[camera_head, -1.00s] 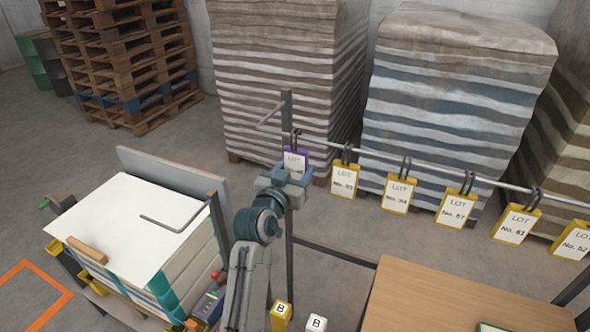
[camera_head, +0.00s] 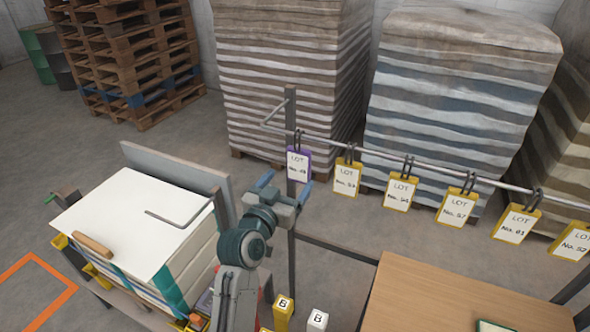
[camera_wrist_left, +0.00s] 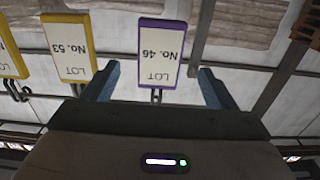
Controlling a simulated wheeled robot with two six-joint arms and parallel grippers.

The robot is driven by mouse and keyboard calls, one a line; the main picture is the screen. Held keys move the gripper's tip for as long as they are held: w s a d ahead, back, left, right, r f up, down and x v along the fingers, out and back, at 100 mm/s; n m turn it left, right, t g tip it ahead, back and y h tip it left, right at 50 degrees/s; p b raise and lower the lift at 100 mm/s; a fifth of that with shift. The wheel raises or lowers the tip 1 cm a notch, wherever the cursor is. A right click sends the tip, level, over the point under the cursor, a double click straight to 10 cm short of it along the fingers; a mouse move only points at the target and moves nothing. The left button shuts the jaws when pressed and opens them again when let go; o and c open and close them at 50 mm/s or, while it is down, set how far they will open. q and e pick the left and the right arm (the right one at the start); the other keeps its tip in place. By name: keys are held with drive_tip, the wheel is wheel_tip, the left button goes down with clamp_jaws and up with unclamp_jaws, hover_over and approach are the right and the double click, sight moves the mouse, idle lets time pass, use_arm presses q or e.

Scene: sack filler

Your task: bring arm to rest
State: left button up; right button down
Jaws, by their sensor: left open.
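My left gripper (camera_head: 286,186) is open and empty, below and in front of the purple lot tag (camera_head: 298,165). The tag hangs from the metal rail (camera_head: 400,165) by a hook, apart from the fingers in the head view. In the left wrist view the gripper's two blue fingers (camera_wrist_left: 157,85) stand wide apart, with the purple tag (camera_wrist_left: 161,55), reading No. 46 upside down, between and beyond them. My right gripper does not show in either view.
Several yellow lot tags (camera_head: 401,192) hang along the rail to the right. A stack of flat sacks (camera_head: 130,225) lies at left. A wooden table (camera_head: 465,295) stands at lower right. Two blocks marked B (camera_head: 283,310) are beside my arm. Wrapped pallets (camera_head: 455,110) stand behind.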

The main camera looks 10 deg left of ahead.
use_arm(q)
drive_tip(key=s+a+f+g+y, duration=0.1)
drive_tip(key=s+a+f+g, duration=0.35)
drive_tip(key=s+f, duration=0.5)
drive_tip(key=s+a+f+n+g+y, duration=0.15)
drive_tip(key=s+a+f+g, duration=0.35)
drive_tip(key=s, duration=0.8)
drive_tip(key=s+a+f+g+y, duration=0.25)
drive_tip(key=s+f+g, duration=0.25)
drive_tip(key=s+f, duration=0.5)
wheel_tip(320, 180, down, 34)
drive_tip(key=s+a+b, duration=0.2)
drive_tip(key=a+b, duration=0.1)
drive_tip(key=b, duration=0.3)
drive_tip(key=s+f+g+b, duration=0.1)
drive_tip(key=s+f+b, duration=0.2)
drive_tip(key=s+f, duration=0.6)
drive_tip(key=s+a+f+g+b, duration=0.1)
drive_tip(key=s+f+b, duration=0.2)
drive_tip(key=s+f, duration=0.6)
wheel_tip(320, 180, down, 7)
drive_tip(key=shift+f+h, duration=0.1)
drive_tip(key=shift+h, duration=0.3)
